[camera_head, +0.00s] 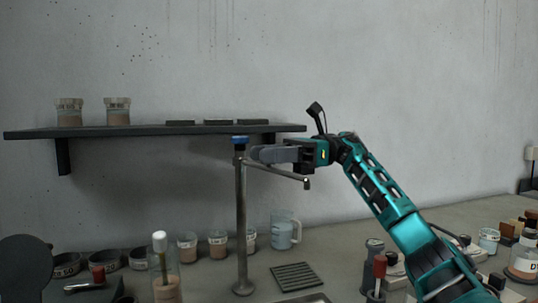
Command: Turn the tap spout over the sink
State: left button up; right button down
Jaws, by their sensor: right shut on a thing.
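The tap stands as a tall grey post (241,225) with a blue top (240,140). Its thin spout (285,175) leaves the post near the top and slopes to the right, ending in a small downturned tip. My right gripper (258,154) comes in from the right, with its grey fingers beside the post at the spout's root. It is shut on the tap spout; the fingers hide the exact contact. Only a sliver of what looks like the sink's rim (305,298) shows at the bottom edge, below and right of the post. My left gripper is out of view.
A dark wall shelf (150,130) with two jars is behind the tap. A ribbed mat (296,276) lies right of the post. A measuring jug (285,230) and several jars stand behind on the counter. Bottles crowd the right; a white-capped bottle (165,270) stands left.

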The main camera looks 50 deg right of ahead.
jog(key=shift+f, duration=0.1)
jog(key=c, duration=0.9)
grip_release()
jog(key=shift+d, duration=0.1)
jog(key=shift+s+d, duration=0.1)
pick_arm(q)
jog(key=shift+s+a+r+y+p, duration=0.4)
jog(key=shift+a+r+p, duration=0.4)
jog(key=shift+p, duration=1.05)
pick_arm(e)
jog(key=shift+v, duration=6.35)
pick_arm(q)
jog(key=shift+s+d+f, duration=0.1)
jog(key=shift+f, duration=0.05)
